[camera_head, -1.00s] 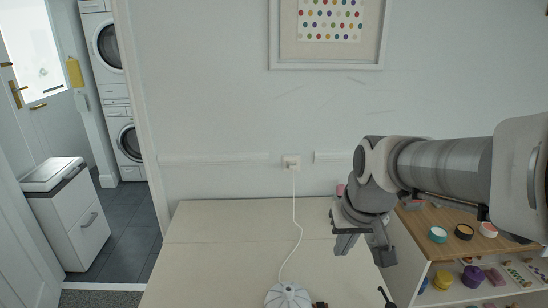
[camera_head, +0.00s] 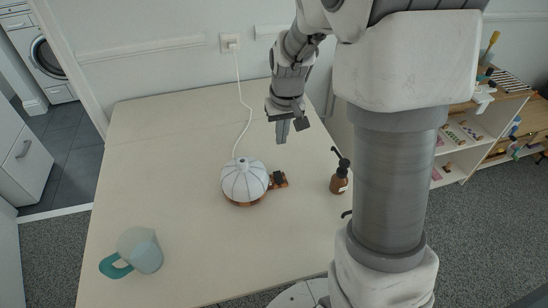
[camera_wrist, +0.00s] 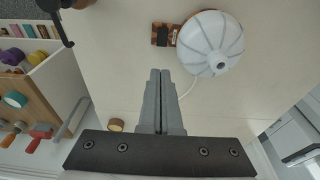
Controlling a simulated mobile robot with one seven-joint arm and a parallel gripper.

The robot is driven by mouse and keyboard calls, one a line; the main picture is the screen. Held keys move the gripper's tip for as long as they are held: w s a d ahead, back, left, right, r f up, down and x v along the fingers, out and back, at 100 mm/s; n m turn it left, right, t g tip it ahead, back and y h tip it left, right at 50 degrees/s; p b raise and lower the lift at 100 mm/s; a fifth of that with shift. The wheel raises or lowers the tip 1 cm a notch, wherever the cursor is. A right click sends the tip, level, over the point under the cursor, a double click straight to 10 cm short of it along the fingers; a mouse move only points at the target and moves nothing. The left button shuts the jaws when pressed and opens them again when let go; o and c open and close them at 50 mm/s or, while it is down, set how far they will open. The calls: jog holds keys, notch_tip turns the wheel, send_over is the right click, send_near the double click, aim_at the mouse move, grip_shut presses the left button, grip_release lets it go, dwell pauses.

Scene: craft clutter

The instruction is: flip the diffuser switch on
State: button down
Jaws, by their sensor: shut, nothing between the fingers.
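The diffuser (camera_head: 244,181) is a white ribbed dome on a copper-brown base, standing on the pale table. A small copper-brown plate with a black switch (camera_head: 278,179) sticks out from its right side. In the wrist view the diffuser (camera_wrist: 211,44) is at the top right, with the black switch (camera_wrist: 162,36) to its left. My gripper (camera_head: 291,132) is above the table, behind and slightly right of the switch, apart from it. Its fingers (camera_wrist: 160,75) are together and empty, pointing down. The switch's on or off position is too small to tell.
A brown pump bottle (camera_head: 340,179) stands right of the switch. A white cord (camera_head: 243,117) runs from the diffuser to a wall socket (camera_head: 229,42).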

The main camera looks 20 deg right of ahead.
aim_at(278, 172)
jog(key=shift+f, duration=0.15)
jog(key=f+b, duration=0.1)
jog(key=f, duration=0.3)
jog(key=w+f+b, duration=0.1)
jog(key=f, duration=0.4)
jog(key=w+f+b, duration=0.1)
jog(key=f, duration=0.3)
jog(key=shift+w+f, duration=0.25)
jog(key=shift+f, duration=0.05)
jog(key=shift+w+f+g+p, duration=0.1)
jog(key=shift+w+g+p, duration=0.1)
jog(key=shift+g+p, duration=0.4)
jog(key=shift+f, duration=0.15)
jog(key=shift+s, duration=0.15)
